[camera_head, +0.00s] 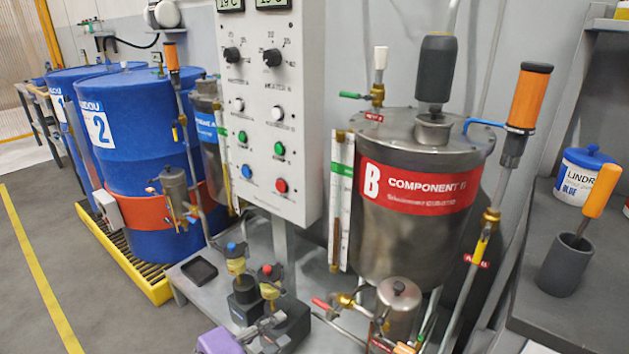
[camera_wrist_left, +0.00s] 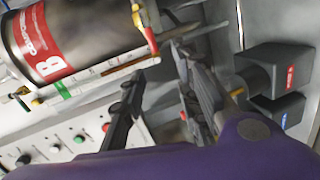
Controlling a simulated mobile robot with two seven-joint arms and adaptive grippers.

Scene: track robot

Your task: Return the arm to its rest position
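My left gripper (camera_head: 277,332) shows at the bottom of the head view, with part of my purple wrist (camera_head: 218,342) beside it. It is in front of the black pump blocks with the blue and red caps. In the left wrist view its two dark fingers (camera_wrist_left: 158,62) stand apart with nothing between them. Past them, the steel tank (camera_wrist_left: 100,22) with the red B label lies at the upper left of that view. My right gripper is in neither view.
The steel component B tank (camera_head: 414,235) stands right of centre. A control panel (camera_head: 265,120) rises behind my gripper. A small steel pot (camera_head: 398,308) and red-handled valve (camera_head: 322,304) are close on its right. Blue drums (camera_head: 140,150) stand left. The floor at lower left is clear.

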